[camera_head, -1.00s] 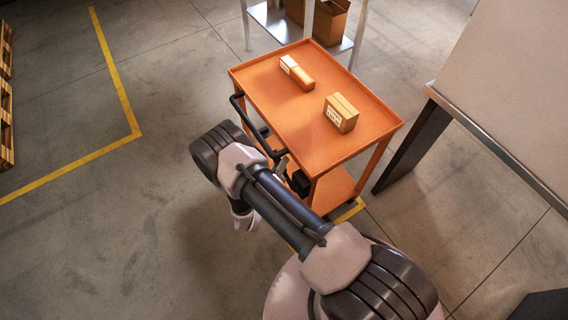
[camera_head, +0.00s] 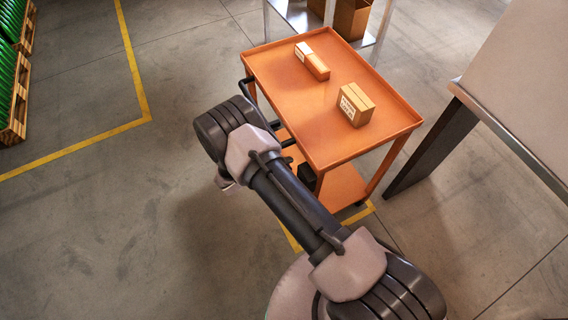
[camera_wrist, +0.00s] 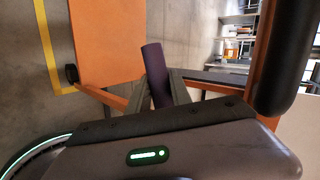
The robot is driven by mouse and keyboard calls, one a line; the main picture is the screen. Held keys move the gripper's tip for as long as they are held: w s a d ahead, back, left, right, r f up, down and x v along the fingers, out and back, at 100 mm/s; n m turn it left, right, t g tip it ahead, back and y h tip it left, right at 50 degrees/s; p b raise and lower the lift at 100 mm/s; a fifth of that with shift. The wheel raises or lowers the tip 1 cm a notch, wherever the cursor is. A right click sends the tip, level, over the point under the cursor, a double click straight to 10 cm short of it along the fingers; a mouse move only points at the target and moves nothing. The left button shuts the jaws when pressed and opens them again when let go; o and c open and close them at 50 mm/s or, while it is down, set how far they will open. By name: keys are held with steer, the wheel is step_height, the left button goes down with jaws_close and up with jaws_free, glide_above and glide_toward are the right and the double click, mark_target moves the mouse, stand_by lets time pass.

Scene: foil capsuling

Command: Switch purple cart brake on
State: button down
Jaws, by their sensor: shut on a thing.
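The cart (camera_head: 310,110) is orange, not purple, and stands in front of my arm in the head view. A dark purple bar (camera_wrist: 155,62), which looks like the brake lever, stands tilted in the wrist view. My gripper (camera_wrist: 159,88) has a finger on each side of the bar and is shut on it. The cart's orange lower shelf (camera_wrist: 105,40) and a black wheel (camera_wrist: 72,73) show to the left of the bar. In the head view my arm hides the gripper and the bar. I cannot tell the brake's state.
Two small cartons (camera_head: 356,103) and (camera_head: 312,60) lie on the cart's top. A grey table (camera_head: 510,140) stands close on the right, and a metal shelf (camera_head: 300,18) stands behind. Pallets with green goods (camera_head: 14,90) are at the left. The floor left of the cart is open.

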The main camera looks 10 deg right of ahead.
steer(key=shift+s+f, duration=0.1)
steer(key=shift+f, duration=0.25)
steer(key=shift+g+b, duration=0.3)
steer(key=c, duration=1.5)
jaws_free()
steer(key=shift+o, duration=0.2)
steer(key=shift+n, duration=0.3)
steer(key=p+v, duration=0.5)
steer(key=v, duration=1.2)
steer(key=shift+a, duration=0.2)
steer(key=shift+s, duration=0.15)
